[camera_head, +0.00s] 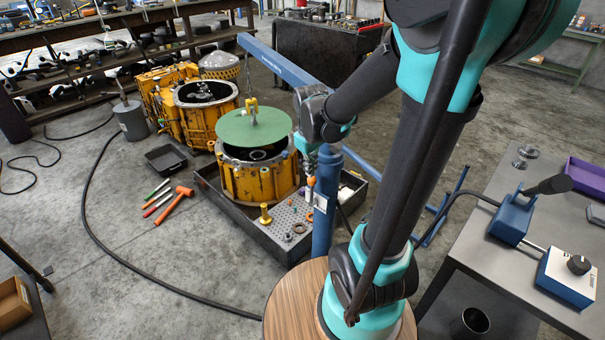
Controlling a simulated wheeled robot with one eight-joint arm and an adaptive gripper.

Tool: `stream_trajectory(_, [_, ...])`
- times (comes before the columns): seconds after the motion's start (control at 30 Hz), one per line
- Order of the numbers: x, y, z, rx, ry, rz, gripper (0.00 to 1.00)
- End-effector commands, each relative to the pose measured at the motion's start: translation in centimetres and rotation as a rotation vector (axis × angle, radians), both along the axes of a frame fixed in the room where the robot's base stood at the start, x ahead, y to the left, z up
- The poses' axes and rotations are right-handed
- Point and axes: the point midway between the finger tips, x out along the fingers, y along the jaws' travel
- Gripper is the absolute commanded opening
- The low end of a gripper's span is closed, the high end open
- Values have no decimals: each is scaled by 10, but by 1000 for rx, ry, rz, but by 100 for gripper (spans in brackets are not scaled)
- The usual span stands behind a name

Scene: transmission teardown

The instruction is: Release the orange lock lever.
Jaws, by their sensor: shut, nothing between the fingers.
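A small orange piece, which looks like the lock lever (311,181), shows at the upper left side of the blue crane post (323,225), just above a white label. My gripper (309,165) hangs from the wrist of my arm beside the post, shut and empty. Its fingertips are small in the picture and lie just above the orange piece. I cannot tell whether they touch it. A blue boom (275,62) runs from behind my wrist to the upper left. My wrist hides where the boom meets the post.
A round green plate (253,126) hangs from a chain over a yellow transmission housing (260,182) in a dark tray (262,236). An orange mallet (173,206) and hand tools lie on the floor. A grey bench (470,240) stands at right. Open concrete floor lies at lower left.

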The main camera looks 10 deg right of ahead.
Motion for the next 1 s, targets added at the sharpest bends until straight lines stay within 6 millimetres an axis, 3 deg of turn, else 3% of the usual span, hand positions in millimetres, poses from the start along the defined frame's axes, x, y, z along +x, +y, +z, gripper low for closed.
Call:
stream_trajectory(0.03, [20,8,4,-21,30,70,0])
stream_trajectory(0.2, [69,33,12,-86,132,302,0])
stream_trajectory(0.4, [103,53,13,-128,212,476,0])
stream_trajectory(0.57, [112,59,12,-138,236,526,0])
stream_trajectory(1.0, [112,58,8,-139,236,527,0])
